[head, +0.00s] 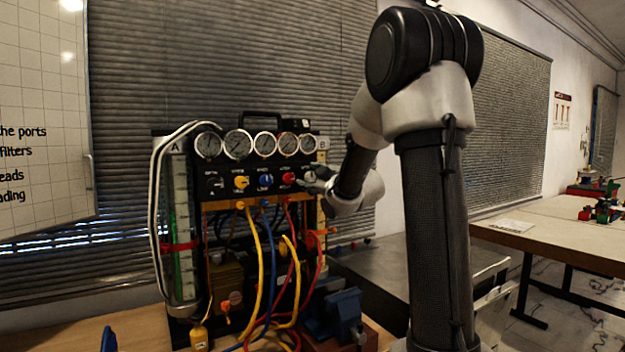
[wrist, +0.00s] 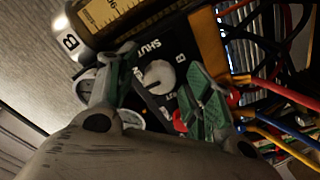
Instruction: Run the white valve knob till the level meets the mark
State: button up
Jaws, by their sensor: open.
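The white valve knob (wrist: 158,76) sits on the black panel (wrist: 178,62) by the lettering SHUT and B. In the head view the knob (head: 310,176) is at the panel's right end, partly covered by my gripper (head: 318,184). In the wrist view my gripper (wrist: 160,70) is open, with one green-padded finger on each side of the knob; I cannot tell whether they touch it. Tube A (head: 183,220) shows green liquid and a red band (head: 180,246). Tube B (wrist: 105,14) has a yellowish scale; its level is not clear, and my arm partly hides it in the head view.
Several round gauges (head: 265,145) line the rig's top. Yellow (head: 241,183), blue (head: 266,181) and red knobs (head: 289,179) sit left of the white one. Coloured hoses (head: 268,265) hang in front. A blue vise (head: 336,315) stands at the lower right.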

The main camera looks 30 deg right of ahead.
jog(key=c, duration=1)
jog(key=shift+m, duration=0.4)
jog(key=m, duration=1.3)
jog(key=shift+f, duration=0.1)
jog(key=shift+m, duration=2)
